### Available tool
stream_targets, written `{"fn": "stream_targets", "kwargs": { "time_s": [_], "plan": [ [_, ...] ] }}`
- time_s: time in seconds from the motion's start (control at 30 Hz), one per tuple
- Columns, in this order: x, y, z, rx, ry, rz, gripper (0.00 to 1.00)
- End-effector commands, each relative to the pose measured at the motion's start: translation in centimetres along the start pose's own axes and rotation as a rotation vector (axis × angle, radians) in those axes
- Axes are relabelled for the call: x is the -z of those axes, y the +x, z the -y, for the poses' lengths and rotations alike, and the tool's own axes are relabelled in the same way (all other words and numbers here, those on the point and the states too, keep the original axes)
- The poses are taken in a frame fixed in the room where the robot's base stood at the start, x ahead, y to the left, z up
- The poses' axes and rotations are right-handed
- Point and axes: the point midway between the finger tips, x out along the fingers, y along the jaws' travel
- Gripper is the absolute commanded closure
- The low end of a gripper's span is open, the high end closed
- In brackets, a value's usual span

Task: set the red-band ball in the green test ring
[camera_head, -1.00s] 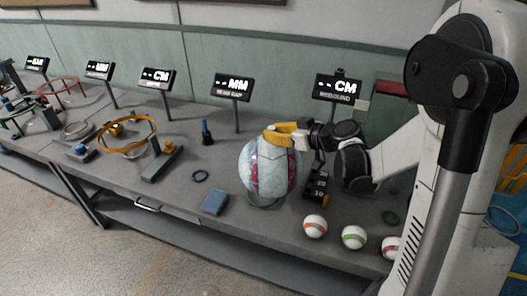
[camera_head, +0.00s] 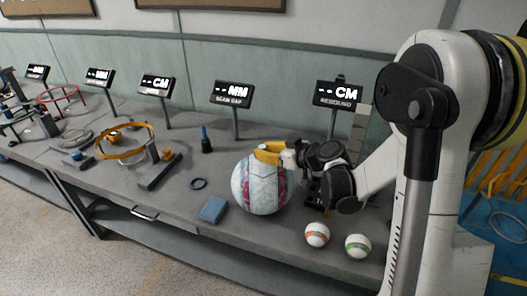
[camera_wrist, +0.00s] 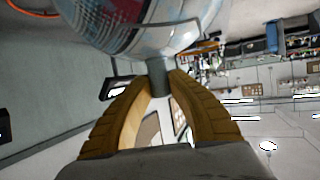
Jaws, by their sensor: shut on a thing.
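A large pale ball (camera_head: 261,184) with red and blue bands hangs from my gripper (camera_head: 270,154), low over the front part of the bench. In the wrist view the ball (camera_wrist: 140,22) fills the top, and my yellow fingers (camera_wrist: 160,82) are shut on its short grey stem (camera_wrist: 157,77). I cannot tell whether the ball's underside touches anything.
A blue block (camera_head: 213,209) and a small blue ring (camera_head: 198,184) lie left of the ball. Small white balls with an orange-red band (camera_head: 317,234) and a green band (camera_head: 357,246) sit at right. An orange ring stand (camera_head: 125,141) and display posts (camera_head: 233,95) are farther left and behind.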

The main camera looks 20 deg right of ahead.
Motion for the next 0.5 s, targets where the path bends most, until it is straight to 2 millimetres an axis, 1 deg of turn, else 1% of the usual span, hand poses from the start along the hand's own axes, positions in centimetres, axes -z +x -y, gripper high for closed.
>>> {"fn": "stream_targets", "kwargs": {
  "time_s": [0.07,0.1,0.13,0.4,0.5],
  "plan": [
    [-0.34,0.15,-0.01,0.0,0.0,-0.001,1.0],
    [-0.25,0.1,0.0,0.0,0.0,0.0,0.68],
    [-0.22,0.09,-0.01,0.0,0.0,0.0,0.62],
    [-0.17,0.07,0.0,0.0,0.0,0.0,0.62],
    [0.24,-0.1,0.0,0.0,0.0,0.0,0.62]
  ]
}}
